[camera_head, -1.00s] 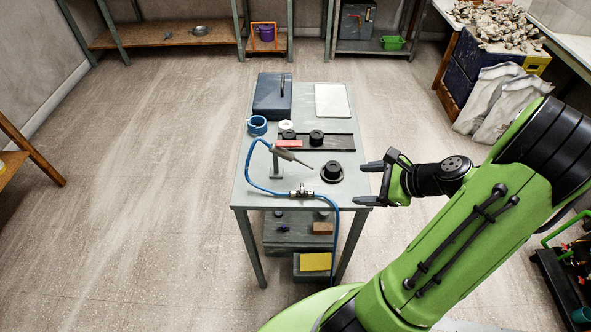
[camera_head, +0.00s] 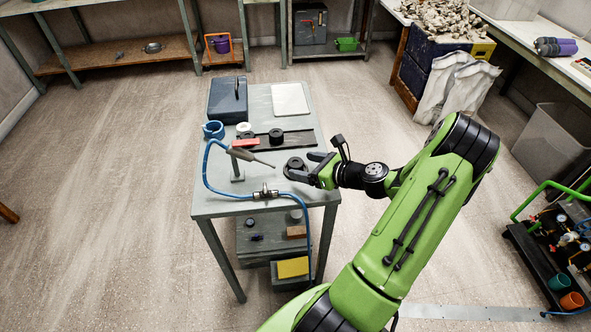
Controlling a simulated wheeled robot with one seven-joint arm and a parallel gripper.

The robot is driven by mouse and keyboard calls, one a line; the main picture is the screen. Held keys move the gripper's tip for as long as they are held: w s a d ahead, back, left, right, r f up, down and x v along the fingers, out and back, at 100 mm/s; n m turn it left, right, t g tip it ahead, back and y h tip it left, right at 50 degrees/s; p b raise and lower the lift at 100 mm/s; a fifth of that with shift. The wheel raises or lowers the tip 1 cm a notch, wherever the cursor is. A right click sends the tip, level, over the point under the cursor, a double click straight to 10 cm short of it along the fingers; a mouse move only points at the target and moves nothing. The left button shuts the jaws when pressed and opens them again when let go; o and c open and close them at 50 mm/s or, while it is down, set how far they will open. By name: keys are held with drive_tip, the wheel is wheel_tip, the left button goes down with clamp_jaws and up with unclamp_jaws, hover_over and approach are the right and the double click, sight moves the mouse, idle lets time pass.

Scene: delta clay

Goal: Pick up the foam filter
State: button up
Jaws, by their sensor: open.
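A round black piece (camera_head: 293,162) with a raised centre sits on the right side of the grey metal table (camera_head: 215,201), and it looks most like the foam filter. My gripper (camera_head: 299,165) is open, reaching in from the right with its fingers at this piece. One finger is on its far side and the other on its near side. The fingers hide part of the piece. I cannot tell whether they touch it.
A grey-tipped tool (camera_head: 250,159) on a stand with a blue hose (camera_head: 206,172) is close left of the gripper. Behind are a dark rail (camera_head: 295,141), black round parts (camera_head: 276,135), a red block (camera_head: 245,143), a blue ring (camera_head: 213,130), a blue-grey box (camera_head: 227,98) and a white plate (camera_head: 290,99).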

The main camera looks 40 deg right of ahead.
drive_tip(key=x, duration=0.2)
drive_tip(key=shift+w+f, duration=0.2)
drive_tip(key=shift+w, duration=0.05)
drive_tip(key=c, duration=1.2)
